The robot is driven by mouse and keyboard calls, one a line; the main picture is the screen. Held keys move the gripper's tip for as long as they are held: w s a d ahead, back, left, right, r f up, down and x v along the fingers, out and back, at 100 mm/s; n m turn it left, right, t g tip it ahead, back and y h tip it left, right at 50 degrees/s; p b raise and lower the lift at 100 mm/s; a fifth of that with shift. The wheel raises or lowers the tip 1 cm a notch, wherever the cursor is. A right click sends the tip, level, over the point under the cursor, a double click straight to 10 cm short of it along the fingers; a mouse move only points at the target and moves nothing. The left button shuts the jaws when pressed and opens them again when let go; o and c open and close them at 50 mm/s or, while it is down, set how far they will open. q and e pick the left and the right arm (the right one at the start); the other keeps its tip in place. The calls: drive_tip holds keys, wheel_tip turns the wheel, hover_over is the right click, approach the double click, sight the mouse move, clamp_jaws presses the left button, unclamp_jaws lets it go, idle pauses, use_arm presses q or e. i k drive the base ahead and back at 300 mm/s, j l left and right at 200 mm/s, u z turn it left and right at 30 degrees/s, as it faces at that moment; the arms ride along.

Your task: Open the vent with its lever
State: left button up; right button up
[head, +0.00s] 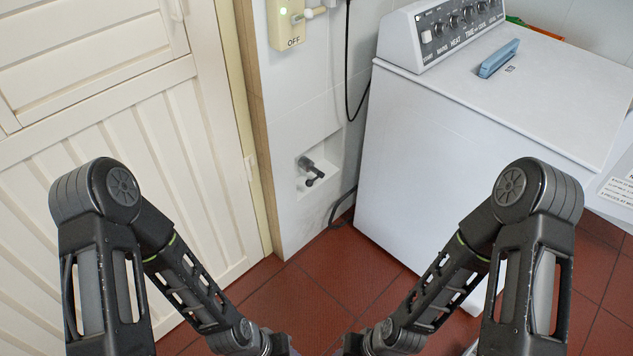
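No vent can be made out for certain in the head view. A cream switch box (287,22) marked OFF is on the wall at the top, with a small green light and a pale lever (310,13) sticking out to the right. The box's top is cut off by the frame. A dark tap-like handle (312,172) sits in a small wall recess below it. My two arms reach down to the bottom edge, and both grippers are out of frame, well below the lever and the handle.
A cream slatted door (110,150) fills the left. A white machine (470,130) with a knob panel (455,28) stands at the right, with a blue object (499,58) on top. A black cable (348,60) hangs by the wall. Red tiled floor (310,300) is clear between my arms.

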sight(310, 183)
drive_tip(key=i, duration=0.8)
drive_tip(key=j+z, duration=0.1)
drive_tip(key=z, duration=1.45)
drive_tip(key=j, duration=0.4)
drive_tip(key=i+j, duration=0.1)
drive_tip(key=j, duration=0.25)
